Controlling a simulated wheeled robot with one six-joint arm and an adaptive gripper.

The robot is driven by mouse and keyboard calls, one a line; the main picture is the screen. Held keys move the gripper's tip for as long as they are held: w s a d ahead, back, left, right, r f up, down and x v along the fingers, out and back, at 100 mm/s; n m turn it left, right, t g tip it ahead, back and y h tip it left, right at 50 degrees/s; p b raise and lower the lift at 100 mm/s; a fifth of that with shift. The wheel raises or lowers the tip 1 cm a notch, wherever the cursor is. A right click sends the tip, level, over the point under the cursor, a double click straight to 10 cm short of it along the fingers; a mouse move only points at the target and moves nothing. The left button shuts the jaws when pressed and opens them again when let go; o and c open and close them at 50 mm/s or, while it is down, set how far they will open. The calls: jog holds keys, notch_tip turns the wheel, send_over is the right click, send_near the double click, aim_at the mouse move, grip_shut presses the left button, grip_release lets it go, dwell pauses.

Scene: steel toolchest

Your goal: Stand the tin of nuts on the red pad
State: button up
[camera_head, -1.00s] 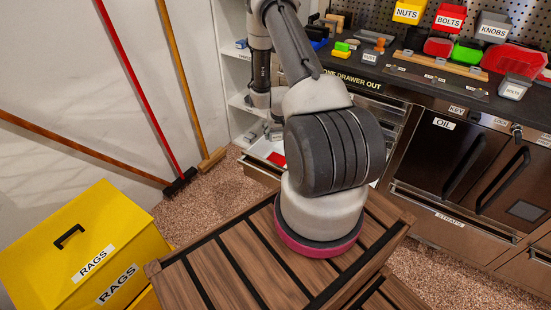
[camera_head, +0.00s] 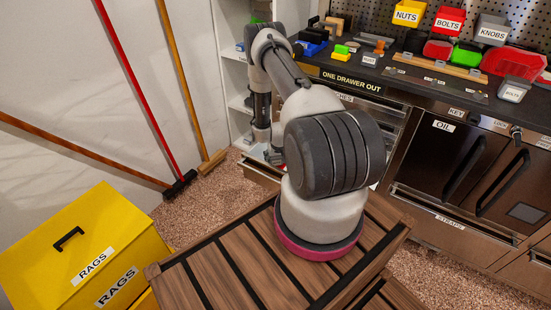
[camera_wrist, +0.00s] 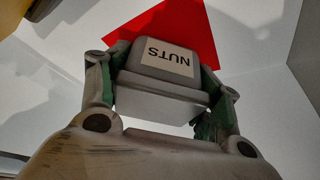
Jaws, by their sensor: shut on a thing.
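My gripper (camera_wrist: 165,72) is shut on the tin of nuts (camera_wrist: 150,93), a grey tin with a pale label reading NUTS, upside down in the wrist view. The green-padded fingers hold the tin on its two sides. The red pad (camera_wrist: 188,22) lies behind the tin in that view, on a white surface, and the tin hides part of it. I cannot tell whether the tin touches the pad.
The open drawer (camera_head: 258,172) stands below the worktop (camera_head: 425,80), which holds several bins and tools. A white shelf unit (camera_head: 232,75) stands left of it. Brooms (camera_head: 180,186) lean on the wall. A yellow RAGS box (camera_head: 125,245) stands at the left front.

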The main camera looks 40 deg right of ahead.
jog(key=shift+f, duration=0.15)
jog(key=o, duration=1.2)
